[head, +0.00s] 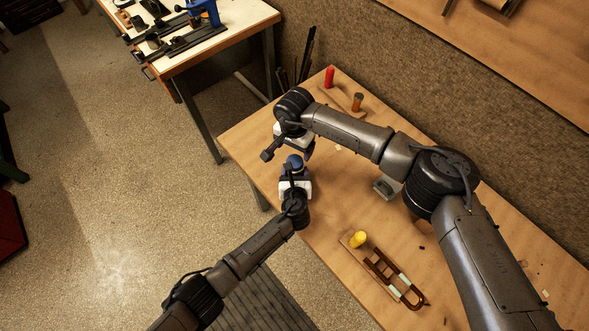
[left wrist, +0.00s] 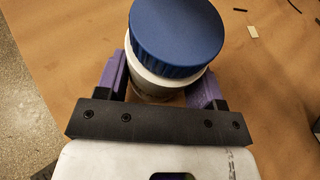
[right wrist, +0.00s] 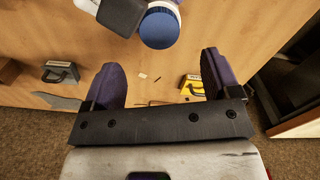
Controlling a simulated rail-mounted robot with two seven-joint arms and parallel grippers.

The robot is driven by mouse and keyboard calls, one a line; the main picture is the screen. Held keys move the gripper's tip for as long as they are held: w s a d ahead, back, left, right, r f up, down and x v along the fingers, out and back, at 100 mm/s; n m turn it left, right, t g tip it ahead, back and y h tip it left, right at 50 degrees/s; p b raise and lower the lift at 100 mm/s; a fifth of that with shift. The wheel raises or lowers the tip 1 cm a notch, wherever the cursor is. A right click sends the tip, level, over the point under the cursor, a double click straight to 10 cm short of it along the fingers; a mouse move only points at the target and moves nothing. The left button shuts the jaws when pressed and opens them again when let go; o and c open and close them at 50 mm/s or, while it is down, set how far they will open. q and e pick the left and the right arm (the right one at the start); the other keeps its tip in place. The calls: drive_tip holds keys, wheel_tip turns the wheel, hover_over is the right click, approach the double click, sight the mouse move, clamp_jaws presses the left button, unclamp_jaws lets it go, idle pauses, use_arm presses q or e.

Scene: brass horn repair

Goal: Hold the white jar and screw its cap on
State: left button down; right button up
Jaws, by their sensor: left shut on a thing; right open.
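The white jar (left wrist: 150,85) stands upright between the purple fingers of my left gripper (left wrist: 165,88), which is shut on it. Its blue cap (left wrist: 177,35) sits on the jar's top; I cannot tell how far it is threaded. The cap also shows in the head view (head: 294,161) and at the top of the right wrist view (right wrist: 159,28). My right gripper (right wrist: 164,78) is open and empty, with its fingers spread wide. In the head view it is just above the jar in the picture, apart from the cap, its fingers partly hidden by its own arm.
The wooden bench (head: 460,250) holds a red cylinder (head: 329,77), a brown cylinder (head: 357,102), a yellow cylinder (head: 358,239) beside a tube frame (head: 395,277), and a grey block (head: 386,187). A second bench (head: 220,42) stands at upper left. The bench around the jar is mostly clear.

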sight(294, 161)
drive_tip(key=shift+r+n, duration=0.35)
drive_tip(key=shift+n, duration=0.05)
drive_tip(key=shift+f, duration=4)
drive_tip(key=c, duration=1)
drive_tip(key=shift+m, duration=1.7)
